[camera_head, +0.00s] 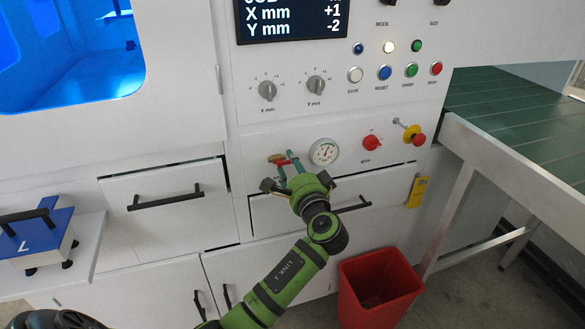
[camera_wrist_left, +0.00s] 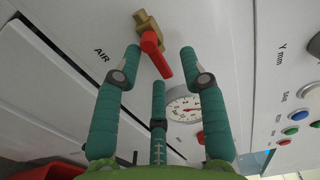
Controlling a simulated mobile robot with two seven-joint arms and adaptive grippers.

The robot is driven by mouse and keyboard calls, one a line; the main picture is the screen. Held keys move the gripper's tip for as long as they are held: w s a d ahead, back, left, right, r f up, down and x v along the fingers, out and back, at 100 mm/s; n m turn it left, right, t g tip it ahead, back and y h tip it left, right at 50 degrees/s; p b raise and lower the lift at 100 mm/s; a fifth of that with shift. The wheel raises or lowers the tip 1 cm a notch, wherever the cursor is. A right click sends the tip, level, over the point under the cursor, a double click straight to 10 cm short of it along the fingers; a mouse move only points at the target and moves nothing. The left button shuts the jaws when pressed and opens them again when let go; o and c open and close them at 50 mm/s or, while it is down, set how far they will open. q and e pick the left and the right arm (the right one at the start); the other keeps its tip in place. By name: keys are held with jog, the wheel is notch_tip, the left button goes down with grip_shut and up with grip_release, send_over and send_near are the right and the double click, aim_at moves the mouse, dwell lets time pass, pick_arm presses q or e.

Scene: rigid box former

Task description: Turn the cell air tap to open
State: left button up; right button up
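The air tap (camera_wrist_left: 147,22) has a brass body and a red lever (camera_wrist_left: 154,52), beside the word AIR on the white panel. In the head view the tap (camera_head: 277,158) is small and partly covered by my gripper. My left gripper (camera_wrist_left: 160,57) has teal fingers spread apart. The red lever lies in the gap between the two upper fingertips, and I see no clear grip on it. In the head view my left gripper (camera_head: 286,160) is at the panel, left of the gauge. My right gripper is not in view.
A round pressure gauge (camera_head: 324,152) sits just right of the tap. A red knob (camera_head: 372,142) and a red-and-yellow button (camera_head: 414,136) are further right. Drawers with black handles (camera_head: 166,200) lie below. A red bin (camera_head: 378,289) stands on the floor.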

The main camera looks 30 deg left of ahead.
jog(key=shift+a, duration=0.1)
pick_arm(q)
jog(key=v, duration=1.2)
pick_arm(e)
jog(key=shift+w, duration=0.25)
